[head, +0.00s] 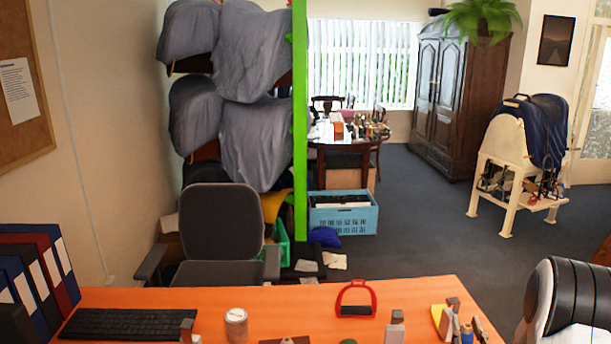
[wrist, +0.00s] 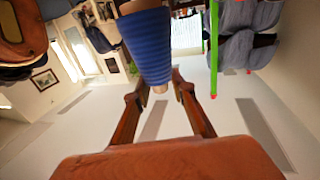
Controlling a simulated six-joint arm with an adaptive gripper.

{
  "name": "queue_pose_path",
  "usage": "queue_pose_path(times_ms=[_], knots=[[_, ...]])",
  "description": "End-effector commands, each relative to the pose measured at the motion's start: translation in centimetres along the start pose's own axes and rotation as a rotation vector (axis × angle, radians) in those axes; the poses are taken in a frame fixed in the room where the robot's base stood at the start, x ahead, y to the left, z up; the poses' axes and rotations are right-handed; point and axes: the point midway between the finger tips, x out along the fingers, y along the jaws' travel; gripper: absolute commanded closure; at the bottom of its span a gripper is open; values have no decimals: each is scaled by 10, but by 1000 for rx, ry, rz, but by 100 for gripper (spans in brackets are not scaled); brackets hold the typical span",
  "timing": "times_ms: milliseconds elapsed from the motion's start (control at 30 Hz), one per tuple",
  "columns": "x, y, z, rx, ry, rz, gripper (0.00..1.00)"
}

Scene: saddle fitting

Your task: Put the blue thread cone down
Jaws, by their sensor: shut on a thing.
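The blue thread cone (wrist: 148,48) is in my gripper (wrist: 160,92) in the wrist view. Its ridged blue body fills the upper middle of that picture, with a tan tip at its lower end and a pale part at the top edge. The two brown fingers stand on either side of its tan end, shut on it. The wrist view is upside down, with the ceiling at the bottom. In the head view my gripper and the held cone are not visible; only a white and black part of my arm shows at the right. The orange table (head: 285,300) lies in front.
On the table are a keyboard (head: 128,324), a tin (head: 236,324), a red stirrup (head: 356,299), a yellow item (head: 438,316) with small tools beside it, and binders (head: 38,268) at the left. The tabletop between tin and stirrup looks clear. An office chair (head: 218,225) stands behind.

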Motion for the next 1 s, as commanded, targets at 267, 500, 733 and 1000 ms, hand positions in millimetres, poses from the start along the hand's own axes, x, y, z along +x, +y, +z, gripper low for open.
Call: queue_pose_path(times_ms=[267, 500, 733, 1000], knots=[[3, -48, -12, 0, 1, -2, 100], [2, -92, -22, 0, 2, -25, 100], [-3, -142, -34, 0, 2, -79, 100], [-14, -210, -46, 0, 2, -190, 100]])
